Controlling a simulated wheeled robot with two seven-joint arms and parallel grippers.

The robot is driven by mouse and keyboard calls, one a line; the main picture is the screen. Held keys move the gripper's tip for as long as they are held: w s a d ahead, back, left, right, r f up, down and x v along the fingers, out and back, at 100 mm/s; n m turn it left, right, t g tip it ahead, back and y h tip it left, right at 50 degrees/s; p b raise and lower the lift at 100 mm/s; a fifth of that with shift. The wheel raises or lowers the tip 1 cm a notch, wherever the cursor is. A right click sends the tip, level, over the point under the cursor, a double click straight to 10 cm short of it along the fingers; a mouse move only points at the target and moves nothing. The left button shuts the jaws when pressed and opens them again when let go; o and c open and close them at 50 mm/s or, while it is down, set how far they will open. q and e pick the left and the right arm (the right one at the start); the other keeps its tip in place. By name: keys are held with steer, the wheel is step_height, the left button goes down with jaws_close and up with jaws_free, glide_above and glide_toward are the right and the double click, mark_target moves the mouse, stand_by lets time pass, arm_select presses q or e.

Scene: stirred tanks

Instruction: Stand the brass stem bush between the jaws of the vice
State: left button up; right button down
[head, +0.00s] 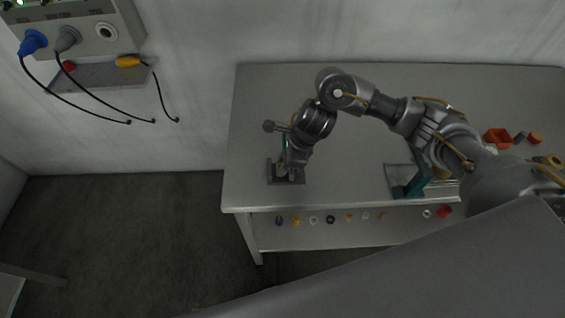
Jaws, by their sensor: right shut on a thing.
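The vice (271,173) is a small dark grey block near the front left corner of the grey bench. My right arm reaches in from the right, and its gripper (286,163) points down at the vice. The gripper is shut on a small yellowish piece, which looks like the brass stem bush (282,167). The bush is mostly hidden by the gripper. It is at the vice, but I cannot tell whether it stands between the jaws or is held just above them. My left gripper is not in view.
The bench (330,185) is clear around the vice. A teal bracket (413,183) stands at its front, right of centre. An orange bin (497,138) sits at the back right. A socket panel with cables (95,73) hangs on the left wall.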

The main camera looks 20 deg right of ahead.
steer(key=shift+f+b, duration=0.25)
steer(key=shift+b, duration=0.05)
steer(key=c, duration=1.2)
jaws_free()
steer(key=shift+r, duration=0.1)
steer(key=shift+r+p, duration=0.25)
steer(key=shift+p, duration=0.15)
steer(key=shift+w+d+r, duration=0.1)
steer(key=shift+d+r, duration=0.05)
steer(key=shift+r, duration=0.15)
steer(key=b+v, duration=0.2)
steer(key=v, duration=0.9)
